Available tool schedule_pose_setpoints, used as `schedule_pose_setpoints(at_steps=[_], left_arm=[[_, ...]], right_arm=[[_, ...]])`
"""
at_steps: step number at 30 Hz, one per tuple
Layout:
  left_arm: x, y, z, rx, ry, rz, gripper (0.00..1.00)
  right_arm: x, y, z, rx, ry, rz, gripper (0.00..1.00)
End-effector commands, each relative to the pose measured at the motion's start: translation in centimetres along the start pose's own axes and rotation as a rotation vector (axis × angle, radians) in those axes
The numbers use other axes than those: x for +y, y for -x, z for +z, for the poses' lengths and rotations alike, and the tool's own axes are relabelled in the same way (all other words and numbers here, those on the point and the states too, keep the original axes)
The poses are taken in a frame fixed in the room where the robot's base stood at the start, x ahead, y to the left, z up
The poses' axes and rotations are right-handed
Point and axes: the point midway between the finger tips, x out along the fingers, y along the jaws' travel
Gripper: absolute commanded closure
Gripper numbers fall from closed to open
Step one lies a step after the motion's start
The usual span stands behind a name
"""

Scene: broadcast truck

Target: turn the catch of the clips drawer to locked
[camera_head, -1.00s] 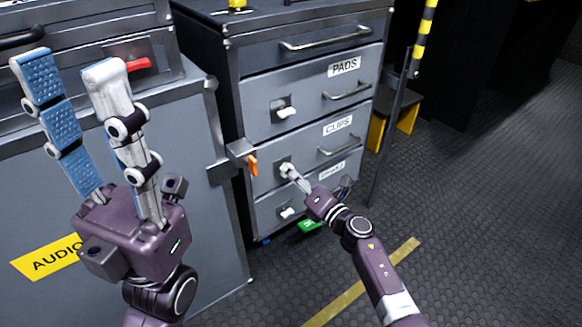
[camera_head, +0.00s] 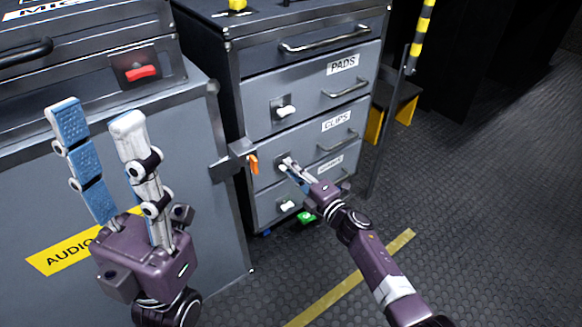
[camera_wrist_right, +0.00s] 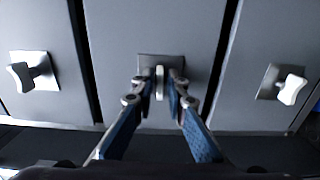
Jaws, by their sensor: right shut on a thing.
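The clips drawer (camera_head: 310,148) is a grey drawer labelled CLIPS, closed, in the middle of the cabinet in the head view. Its white catch (camera_wrist_right: 160,83) sits on a small square plate in the right wrist view, with its narrow edge towards the camera. My right gripper (camera_head: 289,165) is at the catch, and its two fingers are shut on it from both sides (camera_wrist_right: 167,85). In the head view the fingers mostly hide the catch. My left gripper (camera_head: 95,115) is open and empty, raised in front of the audio cabinet, fingers pointing up.
The pads drawer (camera_head: 305,85) above and a lower drawer (camera_head: 275,205) have similar white catches. An orange latch (camera_head: 253,164) juts out left of the clips drawer. A yellow-black post (camera_head: 420,40) stands right of the cabinet.

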Motion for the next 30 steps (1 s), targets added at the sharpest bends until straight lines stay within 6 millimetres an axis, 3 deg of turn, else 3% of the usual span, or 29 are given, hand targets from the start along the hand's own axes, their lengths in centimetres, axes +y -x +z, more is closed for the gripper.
schedule_pose_setpoints(at_steps=[14,15,18,30], left_arm=[[0.02,0.08,-0.06,0.001,0.001,0.000,0.60],[0.02,0.09,-0.03,0.000,0.001,0.000,0.60],[0.02,0.12,0.02,-0.002,0.001,0.000,0.60],[-0.06,0.21,0.17,-0.009,-0.001,-0.002,0.60]], right_arm=[[-0.11,0.05,0.18,-0.003,-0.014,-0.002,1.00],[-0.10,0.05,0.18,-0.003,-0.014,-0.002,0.85],[-0.09,0.05,0.15,-0.003,-0.014,-0.002,0.77],[-0.07,0.80,0.14,-0.002,-0.011,-0.001,0.77]])
